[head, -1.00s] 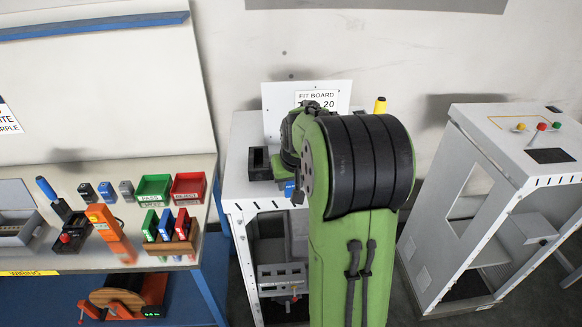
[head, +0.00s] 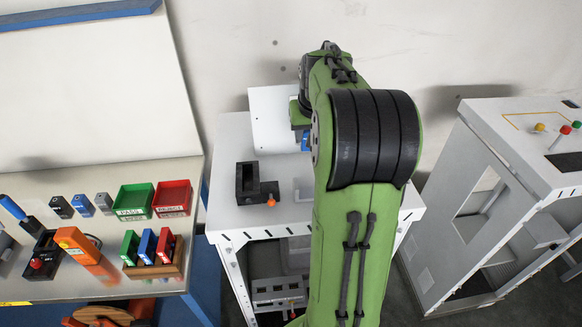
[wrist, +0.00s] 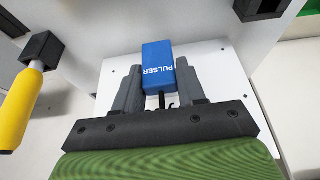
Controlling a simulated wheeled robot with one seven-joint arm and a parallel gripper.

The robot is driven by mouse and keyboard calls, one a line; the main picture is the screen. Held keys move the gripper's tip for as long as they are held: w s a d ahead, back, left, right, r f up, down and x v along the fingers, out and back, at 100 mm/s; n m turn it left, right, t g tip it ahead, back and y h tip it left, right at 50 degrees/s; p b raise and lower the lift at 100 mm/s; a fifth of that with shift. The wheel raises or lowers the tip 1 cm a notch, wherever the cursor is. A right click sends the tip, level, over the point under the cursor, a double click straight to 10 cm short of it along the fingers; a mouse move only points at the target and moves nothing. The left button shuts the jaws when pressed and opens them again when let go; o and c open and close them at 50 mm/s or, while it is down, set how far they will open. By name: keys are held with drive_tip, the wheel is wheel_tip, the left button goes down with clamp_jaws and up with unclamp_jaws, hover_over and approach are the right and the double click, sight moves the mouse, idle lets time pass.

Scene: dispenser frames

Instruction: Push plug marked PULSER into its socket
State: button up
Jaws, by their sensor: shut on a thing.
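The blue plug marked PULSER (wrist: 158,62) is between my gripper's fingers (wrist: 158,88) in the wrist view, its lettering facing the camera. My gripper is shut on it, and a short dark cable or stem shows below it. Behind the plug is a white board (wrist: 215,70) with small holes. In the head view a bit of the blue plug (head: 306,141) shows beside my arm, in front of the white upright board (head: 268,105). I cannot make out the socket; the plug and my arm hide part of the board.
A black fixture with an orange knob (head: 252,182) stands on the white table (head: 228,150), left of my arm. A yellow-handled tool (wrist: 18,105) is at the left in the wrist view. A bench with bins (head: 134,200) is at left, a white cabinet (head: 500,140) at right.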

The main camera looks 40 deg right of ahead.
drive_tip(key=f, duration=0.8)
drive_tip(key=shift+s+a+f, duration=0.15)
drive_tip(key=shift+s+f, duration=0.05)
drive_tip(key=shift+s+a+r, duration=0.1)
drive_tip(key=shift+s+a, duration=0.05)
drive_tip(key=shift+s, duration=0.05)
drive_tip(key=o, duration=1.1)
drive_tip(key=shift+w+f, duration=0.1)
drive_tip(key=shift+f, duration=0.15)
drive_tip(key=shift+c, duration=0.2)
drive_tip(key=shift+r, duration=0.1)
